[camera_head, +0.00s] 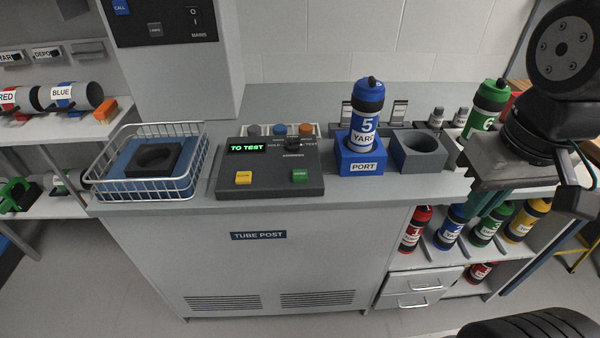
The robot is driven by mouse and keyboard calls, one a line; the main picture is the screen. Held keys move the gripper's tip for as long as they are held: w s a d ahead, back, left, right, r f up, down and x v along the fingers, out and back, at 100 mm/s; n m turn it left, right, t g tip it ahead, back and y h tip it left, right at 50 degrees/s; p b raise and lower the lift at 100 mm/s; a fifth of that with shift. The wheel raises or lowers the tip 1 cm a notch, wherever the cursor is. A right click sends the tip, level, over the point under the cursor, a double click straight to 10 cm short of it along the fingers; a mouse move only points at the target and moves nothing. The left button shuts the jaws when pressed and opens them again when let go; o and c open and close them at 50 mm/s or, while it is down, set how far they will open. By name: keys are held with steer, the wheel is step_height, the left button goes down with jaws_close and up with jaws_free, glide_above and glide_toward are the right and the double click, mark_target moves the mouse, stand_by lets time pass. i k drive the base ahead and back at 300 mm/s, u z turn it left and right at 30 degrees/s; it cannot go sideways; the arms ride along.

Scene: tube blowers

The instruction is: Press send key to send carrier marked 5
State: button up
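My gripper (525,180) is at the right, well apart from the panel and the carrier. Its fingertips are not clear.
A grey empty socket (418,150) stands right of the port. A green carrier marked 6 (485,108) stands close to my gripper. A wire basket (195,180) is left of the panel. Several carriers lie on left shelves; others stand on the right shelf (520,240).

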mark_target(298, 174)
steer(key=z, duration=0.05)
steer(key=k, duration=0.5)
steer(key=z, duration=1.25)
steer(key=i, duration=1.15)
steer(key=u, duration=2.45)
